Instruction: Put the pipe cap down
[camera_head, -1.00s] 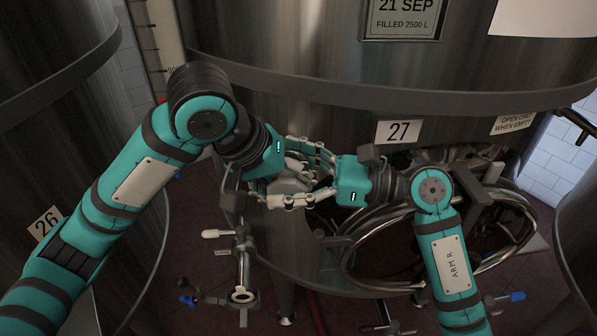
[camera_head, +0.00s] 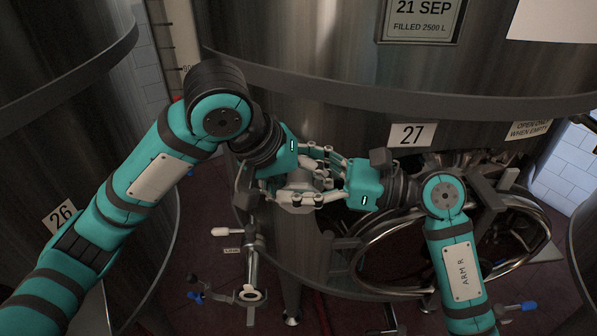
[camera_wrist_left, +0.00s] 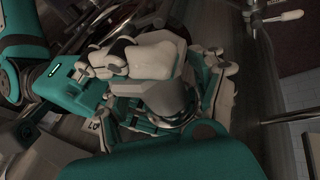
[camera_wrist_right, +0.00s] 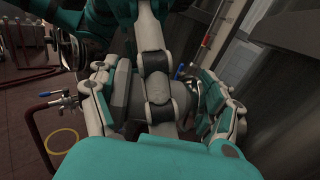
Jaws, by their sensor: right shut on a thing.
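The pipe cap, a grey metal piece (camera_head: 300,181), is between my two grippers in front of the tank. It is partly hidden by fingers, and its grey round part shows in the left wrist view (camera_wrist_left: 172,98) and in the right wrist view (camera_wrist_right: 182,92). My right gripper (camera_head: 318,190) comes in from the right and is shut on the cap. My left gripper (camera_head: 312,172) comes from the left, its fingers spread on both sides of the cap. It looks open, though overlapping fingers hide whether it touches the cap.
The steel tank marked 27 (camera_head: 330,120) stands close behind both grippers. A pipe fitting with a white-handled lever (camera_head: 228,232) hangs at lower left. Curved metal tubes (camera_head: 375,255) and a blue-handled valve (camera_head: 520,306) are on the right. The tiled floor shows below.

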